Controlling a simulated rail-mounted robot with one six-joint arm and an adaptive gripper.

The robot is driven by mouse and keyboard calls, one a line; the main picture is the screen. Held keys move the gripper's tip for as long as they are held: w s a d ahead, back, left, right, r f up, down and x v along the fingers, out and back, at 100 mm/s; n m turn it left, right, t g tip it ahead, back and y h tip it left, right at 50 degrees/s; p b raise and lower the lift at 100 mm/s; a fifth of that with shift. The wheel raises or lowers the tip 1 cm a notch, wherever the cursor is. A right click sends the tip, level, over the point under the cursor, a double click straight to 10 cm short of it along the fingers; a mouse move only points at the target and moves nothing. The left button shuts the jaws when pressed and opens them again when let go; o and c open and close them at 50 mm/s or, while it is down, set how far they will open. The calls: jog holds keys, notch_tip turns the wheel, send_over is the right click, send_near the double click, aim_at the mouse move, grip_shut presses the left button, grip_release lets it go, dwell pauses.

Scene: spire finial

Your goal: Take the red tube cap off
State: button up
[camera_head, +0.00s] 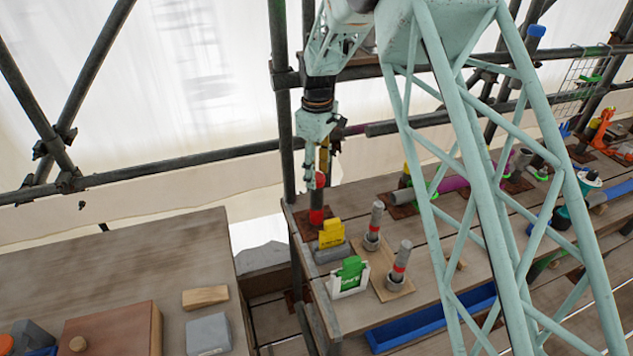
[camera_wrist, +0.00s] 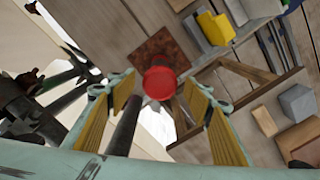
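The red tube cap (camera_head: 320,181) sits at the top of an upright post near the left end of the plank bench. In the wrist view the round red cap (camera_wrist: 160,83) lies between my fingertips, with a gap on both sides. My gripper (camera_head: 316,176) points down at the cap from above. Its yellow-padded fingers (camera_wrist: 161,86) are spread apart and hold nothing. A red lower part (camera_head: 317,216) of the post shows above a rusty base plate (camera_head: 309,226). I cannot tell how far down the fingers reach beside the cap.
Two grey posts with red bands (camera_head: 375,222) stand to the right. Scaffold poles (camera_head: 284,120) run close behind my arm. A second table (camera_head: 150,262) is at left.

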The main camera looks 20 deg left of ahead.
aim_at(317, 176)
jog(key=c, duration=0.7)
jog(key=shift+r, duration=0.1)
jog(key=shift+r, duration=1.6)
jog(key=shift+s+d+r, duration=0.1)
jog(key=s+d+r+b, duration=0.1)
jog(key=s+d, duration=0.8)
jog(key=s, duration=0.3)
jog(key=shift+s+r+b, duration=0.2)
jog(key=shift+s+b, duration=0.15)
jog(key=shift+s, duration=0.05)
